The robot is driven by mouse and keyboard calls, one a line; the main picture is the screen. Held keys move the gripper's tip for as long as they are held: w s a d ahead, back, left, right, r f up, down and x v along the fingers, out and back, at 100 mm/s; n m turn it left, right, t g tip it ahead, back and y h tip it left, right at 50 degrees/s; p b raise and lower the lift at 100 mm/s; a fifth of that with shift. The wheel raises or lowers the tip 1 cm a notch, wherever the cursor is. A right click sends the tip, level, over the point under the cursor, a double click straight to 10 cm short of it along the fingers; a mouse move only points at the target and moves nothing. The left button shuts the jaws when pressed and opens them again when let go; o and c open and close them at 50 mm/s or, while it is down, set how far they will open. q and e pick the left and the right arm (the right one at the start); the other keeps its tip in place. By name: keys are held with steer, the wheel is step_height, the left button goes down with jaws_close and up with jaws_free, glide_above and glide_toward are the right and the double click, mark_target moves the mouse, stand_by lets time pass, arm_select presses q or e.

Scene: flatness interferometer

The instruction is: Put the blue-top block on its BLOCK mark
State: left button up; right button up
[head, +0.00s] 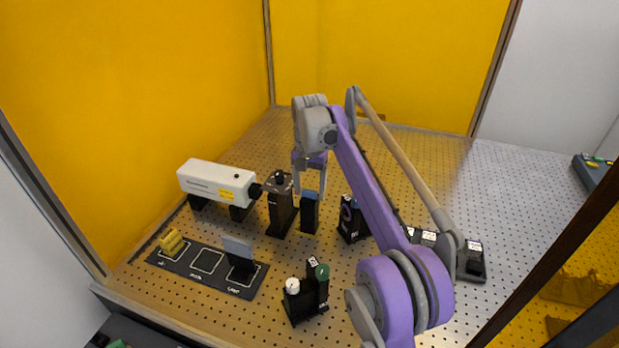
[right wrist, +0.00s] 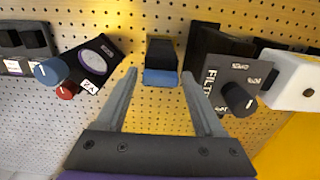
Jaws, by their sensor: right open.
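The blue-top block (head: 310,214) stands upright on the perforated table, a black body with a blue top. In the right wrist view the block (right wrist: 161,62) lies ahead, in line with the gap between the fingers. My right gripper (head: 310,190) is open above the block, with one finger toward each side; contact cannot be told. Its open fingers also show in the wrist view (right wrist: 160,76). A black plate (head: 218,281) at the front left has outlined marks. Its middle square (head: 207,261) is bare; the labels are too small to read surely. My left gripper is not in view.
A yellow piece (head: 171,241) and a grey panel in a black holder (head: 239,250) occupy the plate's outer marks. A black filter mount (head: 281,208) stands close left of the block, before a white laser box (head: 217,182). A dial unit (head: 351,220) stands close right.

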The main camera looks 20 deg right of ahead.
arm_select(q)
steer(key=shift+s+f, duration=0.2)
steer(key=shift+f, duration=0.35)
arm_select(e)
step_height(320, 180, down, 6)
steer(key=shift+w+r, duration=0.1)
steer(key=shift+c, duration=0.2)
jaws_close()
steer(key=shift+r, duration=0.1)
steer(key=shift+r+p, duration=1.15)
steer(key=shift+r, duration=1.95)
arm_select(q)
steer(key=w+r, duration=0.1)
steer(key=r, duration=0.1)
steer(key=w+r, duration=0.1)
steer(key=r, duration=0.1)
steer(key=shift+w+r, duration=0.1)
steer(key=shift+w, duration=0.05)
arm_select(e)
steer(key=shift+f, duration=0.1)
